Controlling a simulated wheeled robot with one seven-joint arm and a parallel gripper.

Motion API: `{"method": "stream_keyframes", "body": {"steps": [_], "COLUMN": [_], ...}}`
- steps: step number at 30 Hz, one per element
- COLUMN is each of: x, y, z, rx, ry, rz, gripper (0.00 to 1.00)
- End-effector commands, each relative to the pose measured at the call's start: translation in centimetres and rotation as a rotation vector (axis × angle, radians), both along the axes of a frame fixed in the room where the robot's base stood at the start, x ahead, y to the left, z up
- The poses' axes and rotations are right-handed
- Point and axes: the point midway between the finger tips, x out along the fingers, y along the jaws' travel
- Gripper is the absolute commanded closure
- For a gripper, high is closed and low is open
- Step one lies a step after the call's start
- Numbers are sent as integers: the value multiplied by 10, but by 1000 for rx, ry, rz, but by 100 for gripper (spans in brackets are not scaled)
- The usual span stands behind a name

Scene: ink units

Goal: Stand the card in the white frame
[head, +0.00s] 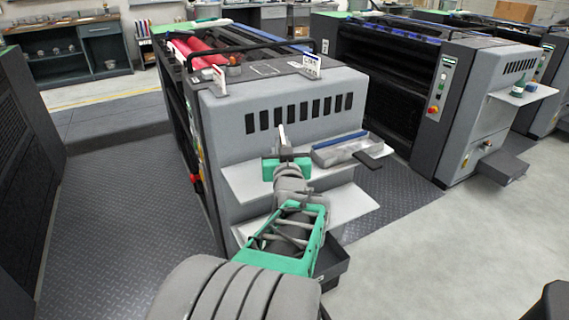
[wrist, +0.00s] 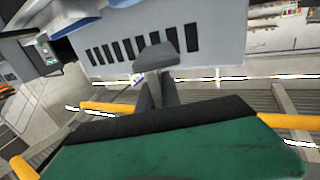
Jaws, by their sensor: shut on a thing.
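My gripper (head: 281,141) is raised in front of the slotted grey end panel of the near machine, above its upper shelf. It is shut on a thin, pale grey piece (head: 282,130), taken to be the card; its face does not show. In the wrist view my gripper (wrist: 154,88) ends in a grey block shape, and card and fingers are hard to tell apart. Two small white upright pieces stand on the machine's top edge, one at the left (head: 219,80) and one at the right (head: 311,64). Which is the white frame is unclear. The held piece is apart from both.
The upper white shelf (head: 240,184) carries a grey-blue tray (head: 341,149) and a dark flat piece (head: 375,160) at the right. Red rollers (head: 200,55) lie behind the top edge.

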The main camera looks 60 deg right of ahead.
Motion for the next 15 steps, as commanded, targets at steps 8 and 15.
{"method": "stream_keyframes", "body": {"steps": [8, 15], "x": [63, 83], "y": [-33, -46], "z": [-52, -77], "rx": [3, -1], "ry": [2, 1], "rz": [5, 1], "gripper": [100, 100]}}
